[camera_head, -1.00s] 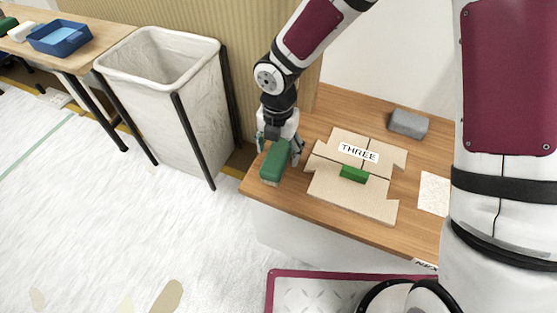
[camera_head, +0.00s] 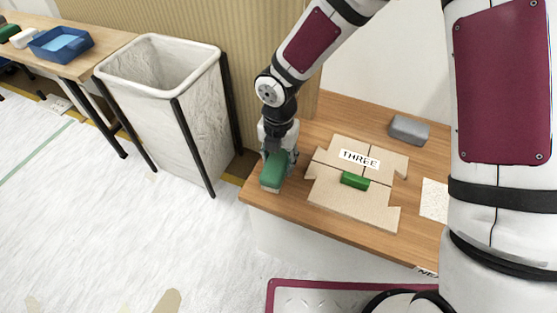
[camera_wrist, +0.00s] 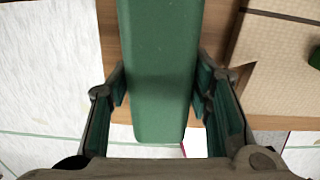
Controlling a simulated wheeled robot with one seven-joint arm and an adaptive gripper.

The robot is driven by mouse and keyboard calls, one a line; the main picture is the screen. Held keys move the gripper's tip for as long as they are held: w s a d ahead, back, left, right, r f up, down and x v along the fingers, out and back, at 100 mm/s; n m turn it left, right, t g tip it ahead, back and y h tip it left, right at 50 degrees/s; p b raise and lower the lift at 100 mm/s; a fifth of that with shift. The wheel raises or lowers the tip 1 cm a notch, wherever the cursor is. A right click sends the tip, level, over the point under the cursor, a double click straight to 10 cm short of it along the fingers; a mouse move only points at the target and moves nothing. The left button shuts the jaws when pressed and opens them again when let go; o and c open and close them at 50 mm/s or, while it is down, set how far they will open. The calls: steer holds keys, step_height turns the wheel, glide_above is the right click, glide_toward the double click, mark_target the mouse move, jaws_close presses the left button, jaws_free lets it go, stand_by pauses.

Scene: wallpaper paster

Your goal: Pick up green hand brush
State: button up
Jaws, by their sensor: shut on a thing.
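The green hand brush (camera_head: 273,171), with pale bristles underneath, is at the left front corner of the wooden table (camera_head: 262,203). My gripper (camera_head: 279,157) is above it, shut on it. In the wrist view the brush's green body (camera_wrist: 163,70) runs lengthwise between the two fingers of my gripper (camera_wrist: 162,92), one on each side. I cannot tell whether the bristles touch the tabletop.
Tan board pieces (camera_head: 330,191) with a "THREE" label and a green block (camera_head: 355,180) lie right of the brush. A grey block (camera_head: 409,130) is behind. A lined bin (camera_head: 175,110) stands left of the table. A blue tray (camera_head: 60,44) is on another table.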

mark_target(281, 160)
steer(key=shift+r+p, duration=0.4)
steer(key=shift+r, duration=0.3)
steer(key=shift+s+d+r+p, duration=0.15)
steer(key=shift+r+p, duration=0.3)
steer(key=shift+r, duration=0.15)
steer(key=shift+s+d+r+p, duration=0.15)
steer(key=shift+r+p, duration=0.25)
steer(key=shift+r, duration=0.2)
steer(key=s+d, duration=0.3)
steer(key=s, duration=0.1)
steer(key=s+d+p, duration=0.1)
steer(key=s+d, duration=0.2)
steer(key=s, duration=0.1)
steer(key=s+d+r+p, duration=0.1)
steer(key=s+d, duration=0.2)
steer(key=shift+s+d, duration=0.25)
steer(key=shift+s, duration=0.15)
